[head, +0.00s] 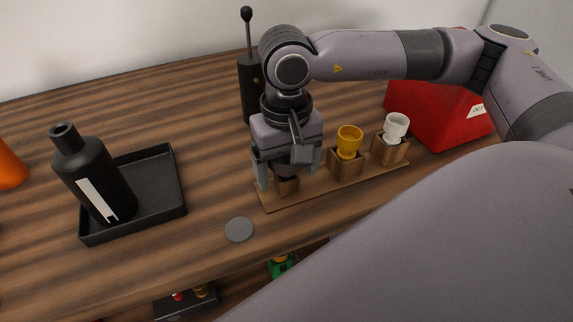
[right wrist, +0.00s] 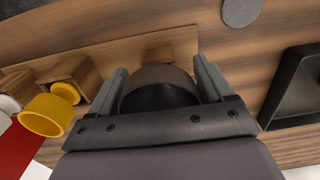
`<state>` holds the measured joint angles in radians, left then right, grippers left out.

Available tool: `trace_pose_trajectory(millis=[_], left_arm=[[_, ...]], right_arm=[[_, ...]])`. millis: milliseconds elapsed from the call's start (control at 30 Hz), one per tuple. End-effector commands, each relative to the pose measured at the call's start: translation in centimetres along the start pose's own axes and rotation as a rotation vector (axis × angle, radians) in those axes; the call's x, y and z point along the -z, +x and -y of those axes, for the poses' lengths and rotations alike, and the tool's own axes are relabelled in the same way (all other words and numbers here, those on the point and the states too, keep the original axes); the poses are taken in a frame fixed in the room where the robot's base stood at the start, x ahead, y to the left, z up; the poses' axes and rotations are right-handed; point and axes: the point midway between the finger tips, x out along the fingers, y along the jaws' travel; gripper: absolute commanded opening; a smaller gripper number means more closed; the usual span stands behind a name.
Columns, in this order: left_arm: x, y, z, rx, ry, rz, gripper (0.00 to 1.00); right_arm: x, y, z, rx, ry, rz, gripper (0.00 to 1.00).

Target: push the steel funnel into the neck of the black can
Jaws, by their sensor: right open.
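The black can (head: 92,172) stands upright on the black tray at the left in the head view, its narrow open neck (head: 67,138) at the top and a white label on its side. A dark grey funnel (right wrist: 158,82), which looks like the steel one, sits at the left end of the wooden rack. My right gripper (head: 289,177) is over it, pointing down. Its two fingers (right wrist: 160,75) are open, one on each side of the funnel's wide rim. In the head view the gripper mostly hides the funnel. My left gripper is not in view.
The wooden rack (head: 318,190) also holds a yellow funnel (head: 348,142) and a white funnel (head: 396,127). A black tray (head: 160,190) is under the can. A grey disc (head: 239,229) lies on the table. A black grinder-like object (head: 249,88) and a red box (head: 440,112) stand behind.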

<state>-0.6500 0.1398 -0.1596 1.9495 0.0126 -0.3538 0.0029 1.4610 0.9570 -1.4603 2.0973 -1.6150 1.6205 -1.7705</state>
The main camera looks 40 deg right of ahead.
Motion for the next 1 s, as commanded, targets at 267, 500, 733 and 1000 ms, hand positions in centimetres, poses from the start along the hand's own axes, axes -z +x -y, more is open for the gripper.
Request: trace_pose_trajectory(millis=[267, 500, 733, 1000], left_arm=[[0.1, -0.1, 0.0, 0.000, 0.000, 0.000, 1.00], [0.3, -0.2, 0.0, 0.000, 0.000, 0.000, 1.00], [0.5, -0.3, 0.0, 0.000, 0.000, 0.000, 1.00], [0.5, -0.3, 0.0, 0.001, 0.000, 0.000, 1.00]], right_arm=[[0.0, -0.3, 0.0, 0.001, 0.000, -0.001, 0.80], [0.0, -1.0, 0.0, 0.000, 0.000, -0.001, 0.80], [0.0, -1.6, 0.0, 0.000, 0.000, 0.000, 0.80], [0.0, -1.6, 0.0, 0.000, 0.000, 0.000, 0.67]])
